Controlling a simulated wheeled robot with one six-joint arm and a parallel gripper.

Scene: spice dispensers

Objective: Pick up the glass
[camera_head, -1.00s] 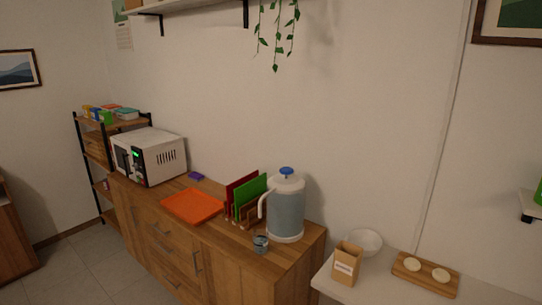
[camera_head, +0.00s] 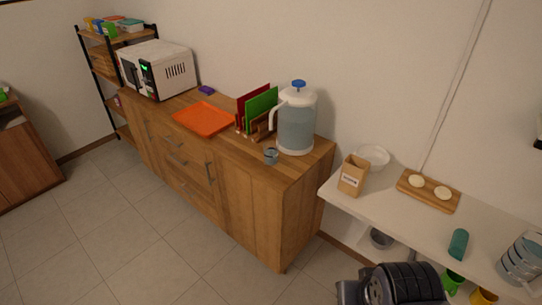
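A small clear glass (camera_head: 271,156) stands on the front edge of the wooden cabinet (camera_head: 255,205), just left of and in front of a large water jug with a blue knob (camera_head: 296,125). The glass is small in this view, and I cannot see whether anything is in it. A dark, ridged part of my arm shows at the bottom edge, well to the right of and below the glass. No gripper fingers show.
A cutting board rack (camera_head: 261,112), an orange tray (camera_head: 203,119) and a microwave (camera_head: 158,70) share the cabinet top. A white table (camera_head: 400,215) at right holds a paper bag (camera_head: 353,176), a bowl (camera_head: 372,157) and a wooden board (camera_head: 429,191). The tiled floor before the cabinet is clear.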

